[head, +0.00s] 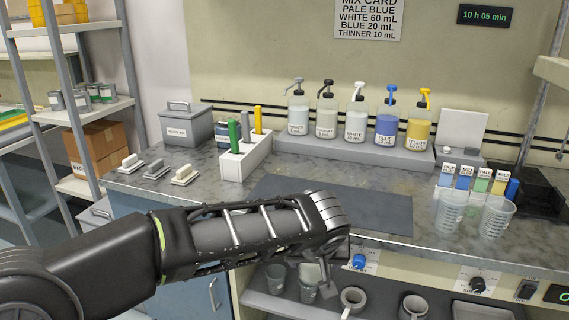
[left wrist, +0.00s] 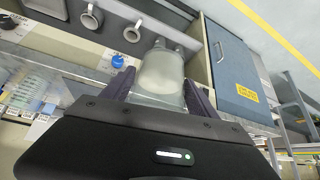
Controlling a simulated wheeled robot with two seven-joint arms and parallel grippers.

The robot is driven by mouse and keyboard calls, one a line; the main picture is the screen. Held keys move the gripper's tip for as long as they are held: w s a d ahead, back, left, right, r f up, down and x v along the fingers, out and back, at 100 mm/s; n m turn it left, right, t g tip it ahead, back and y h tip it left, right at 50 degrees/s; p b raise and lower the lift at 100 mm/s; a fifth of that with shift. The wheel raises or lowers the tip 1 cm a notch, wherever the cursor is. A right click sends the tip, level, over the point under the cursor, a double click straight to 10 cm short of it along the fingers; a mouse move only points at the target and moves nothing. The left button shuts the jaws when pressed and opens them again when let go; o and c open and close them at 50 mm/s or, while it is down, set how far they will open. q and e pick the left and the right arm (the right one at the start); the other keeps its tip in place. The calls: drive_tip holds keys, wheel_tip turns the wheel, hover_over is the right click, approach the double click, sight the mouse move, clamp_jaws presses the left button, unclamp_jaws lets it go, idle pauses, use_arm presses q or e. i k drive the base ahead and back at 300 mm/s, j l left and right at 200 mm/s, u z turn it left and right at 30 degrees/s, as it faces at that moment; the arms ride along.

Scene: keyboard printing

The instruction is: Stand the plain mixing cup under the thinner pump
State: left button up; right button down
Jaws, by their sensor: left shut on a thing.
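My left gripper (head: 325,275) hangs below its wrist in front of the counter, above the low shelf. In the left wrist view its fingers (left wrist: 160,80) are shut on a pale translucent cup (left wrist: 161,72), the plain mixing cup. In the head view I cannot clearly make out this cup, as my wrist covers that area. The pump bottles stand in a row on a grey ledge (head: 350,152) at the back; a clear one with a grey pump (head: 298,115) and one with a black pump (head: 326,117) are leftmost. The thinner label is too small to read surely. My right gripper is out of view.
A dark mat (head: 365,205) lies bare before the bottles. A white marker holder (head: 245,160) stands left of it. Two translucent graduated cups (head: 496,216) and colour cards (head: 480,183) are at right. Cups and mugs (head: 353,298) sit on the low shelf.

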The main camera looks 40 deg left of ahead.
sight(284, 161)
drive_tip(key=i+j, duration=0.35)
drive_tip(key=j, duration=0.15)
drive_tip(key=i+j, duration=0.75)
drive_tip(key=j, duration=0.2)
